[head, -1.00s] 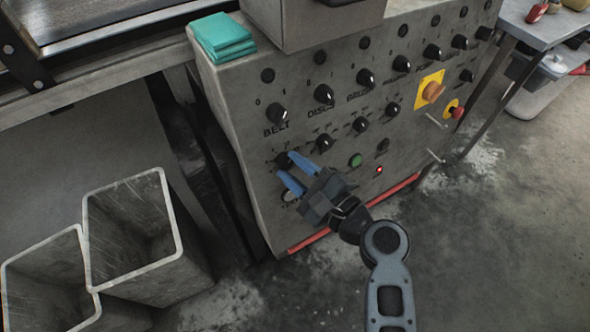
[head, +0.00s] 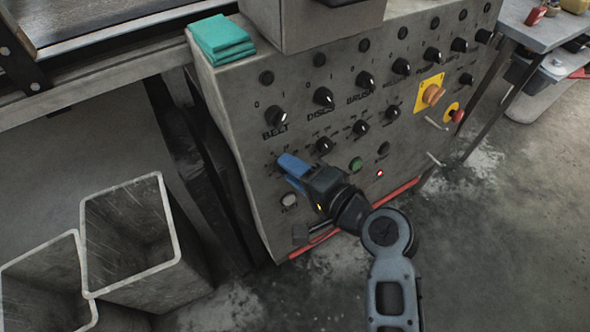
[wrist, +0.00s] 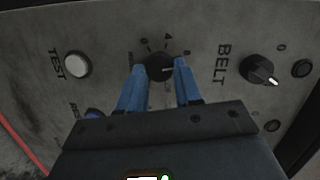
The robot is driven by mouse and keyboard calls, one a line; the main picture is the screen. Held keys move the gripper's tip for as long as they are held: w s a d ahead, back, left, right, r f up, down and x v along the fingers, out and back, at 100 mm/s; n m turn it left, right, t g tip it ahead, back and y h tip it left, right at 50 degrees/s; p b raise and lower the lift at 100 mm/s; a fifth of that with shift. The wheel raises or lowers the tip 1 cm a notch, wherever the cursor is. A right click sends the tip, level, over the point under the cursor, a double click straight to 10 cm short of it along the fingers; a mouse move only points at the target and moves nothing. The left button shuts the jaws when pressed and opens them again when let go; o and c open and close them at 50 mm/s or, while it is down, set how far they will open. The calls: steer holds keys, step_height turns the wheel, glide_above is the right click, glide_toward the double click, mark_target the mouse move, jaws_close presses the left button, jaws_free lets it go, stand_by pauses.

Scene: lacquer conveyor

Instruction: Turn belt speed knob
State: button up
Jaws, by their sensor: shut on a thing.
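The belt speed knob (wrist: 160,67) is a small black knob with a pale pointer line and a printed number scale around it, below the BELT switch on the grey panel. In the wrist view it sits between the blue fingertips of my gripper (wrist: 160,72), which is shut on it, one finger on each side. In the head view my gripper (head: 286,166) reaches the panel's lower left, and its blue fingers hide the knob there.
The black BELT switch (head: 277,116) is above the knob, and the white TEST button (head: 289,199) is below it. A black knob (head: 325,145) is close on the right. Two grey bins (head: 130,240) stand on the floor at left. A teal cloth (head: 221,38) lies on the panel's top.

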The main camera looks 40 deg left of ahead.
steer(key=shift+s+n+h, duration=0.1)
steer(key=shift+n+h, duration=0.3)
steer(key=shift+n, duration=0.9)
steer(key=o, duration=1)
steer(key=shift+o, duration=0.2)
steer(key=p+v, duration=0.1)
steer(key=v, duration=0.6)
steer(key=shift+s+d, duration=0.2)
steer(key=shift+d, duration=0.15)
steer(key=shift+r, duration=0.1)
